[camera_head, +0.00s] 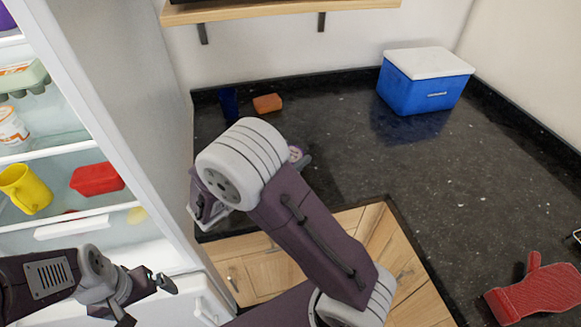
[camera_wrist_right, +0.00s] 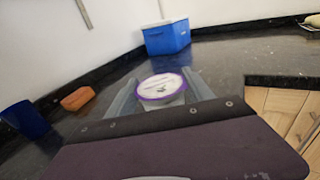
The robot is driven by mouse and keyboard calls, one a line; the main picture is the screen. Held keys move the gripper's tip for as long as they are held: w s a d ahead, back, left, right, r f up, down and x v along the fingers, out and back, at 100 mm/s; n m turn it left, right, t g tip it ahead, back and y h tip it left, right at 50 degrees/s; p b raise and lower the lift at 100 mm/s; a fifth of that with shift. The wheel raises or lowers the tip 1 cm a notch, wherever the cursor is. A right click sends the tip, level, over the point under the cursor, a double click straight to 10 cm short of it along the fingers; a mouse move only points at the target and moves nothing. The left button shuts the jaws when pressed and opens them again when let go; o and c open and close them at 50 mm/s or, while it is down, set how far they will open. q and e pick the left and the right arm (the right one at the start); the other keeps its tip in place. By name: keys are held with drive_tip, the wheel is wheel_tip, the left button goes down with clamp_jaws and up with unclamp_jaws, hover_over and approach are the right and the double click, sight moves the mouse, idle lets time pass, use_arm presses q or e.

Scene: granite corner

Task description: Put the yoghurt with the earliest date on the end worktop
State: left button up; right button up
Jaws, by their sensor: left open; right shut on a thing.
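A yoghurt pot with a white lid and purple rim (camera_wrist_right: 162,86) is upright between the fingers of my right gripper (camera_wrist_right: 160,92), which is shut on it. In the head view, my right arm hides most of the pot; part of its lid (camera_head: 296,153) shows beside the wrist. The pot is over the left part of the dark speckled worktop (camera_head: 340,150); I cannot tell whether it touches the surface. No date is readable. My left gripper (camera_head: 147,300) is open and empty, low in front of the open fridge (camera_head: 75,140).
A blue cup (camera_head: 229,103), an orange sponge-like block (camera_head: 267,103) and a blue cool box (camera_head: 425,90) stand at the worktop's back. A red oven glove (camera_head: 540,290) lies front right. The fridge holds a yellow mug (camera_head: 27,190) and red container (camera_head: 97,179). The worktop's middle is clear.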

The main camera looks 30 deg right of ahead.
wheel_tip(320, 180, down, 4)
drive_tip(key=shift+f+b, duration=0.1)
drive_tip(key=shift+b, duration=0.3)
drive_tip(key=o, duration=1.5)
drive_tip(key=shift+a, duration=0.1)
